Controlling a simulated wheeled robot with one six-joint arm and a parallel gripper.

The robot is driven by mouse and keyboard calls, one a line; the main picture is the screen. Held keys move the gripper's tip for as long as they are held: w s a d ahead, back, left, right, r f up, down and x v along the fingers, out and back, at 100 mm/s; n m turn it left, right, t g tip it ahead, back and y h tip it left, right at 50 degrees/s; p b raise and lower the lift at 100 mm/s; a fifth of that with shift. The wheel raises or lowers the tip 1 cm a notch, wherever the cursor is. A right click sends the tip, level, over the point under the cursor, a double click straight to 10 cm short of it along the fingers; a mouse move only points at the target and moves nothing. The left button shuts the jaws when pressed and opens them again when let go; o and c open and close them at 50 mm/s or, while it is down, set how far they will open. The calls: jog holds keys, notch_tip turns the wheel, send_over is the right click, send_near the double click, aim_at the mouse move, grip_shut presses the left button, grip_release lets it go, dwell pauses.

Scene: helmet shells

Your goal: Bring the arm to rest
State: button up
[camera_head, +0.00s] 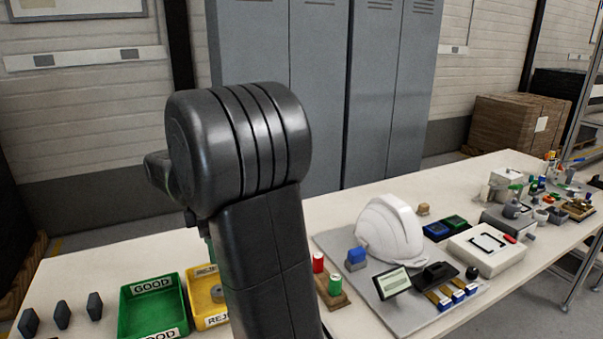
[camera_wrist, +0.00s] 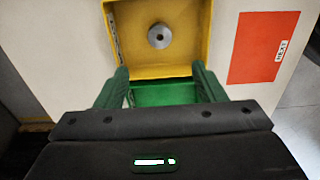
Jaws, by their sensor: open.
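My arm rises in front of the table in the head view; its black links hide part of the table, and the jaws cannot be made out there. In the wrist view my gripper (camera_wrist: 160,84) is open, with its two green fingers apart and nothing between them. It points down over the bins. The green bin (camera_wrist: 165,95) shows between the fingers, and the yellow bin (camera_wrist: 187,65) lies just beyond them with a round grey metal part (camera_wrist: 159,36) in it. In the head view the green bin (camera_head: 127,312) is marked GOOD and looks empty.
A white helmet shell (camera_head: 392,230) sits on a grey board (camera_head: 336,244) right of my arm. Red and green cans stand close to the arm. Several dark blocks (camera_head: 62,316) stand at the left. A red card (camera_wrist: 258,52) lies right of the yellow bin. Lockers (camera_head: 320,90) stand behind.

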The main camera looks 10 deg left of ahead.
notch_tip(320, 180, down, 14)
jog(key=shift+r+b, duration=0.1)
jog(key=shift+b, duration=0.6)
jog(key=shift+r, duration=0.2)
jog(key=shift+f, duration=0.1)
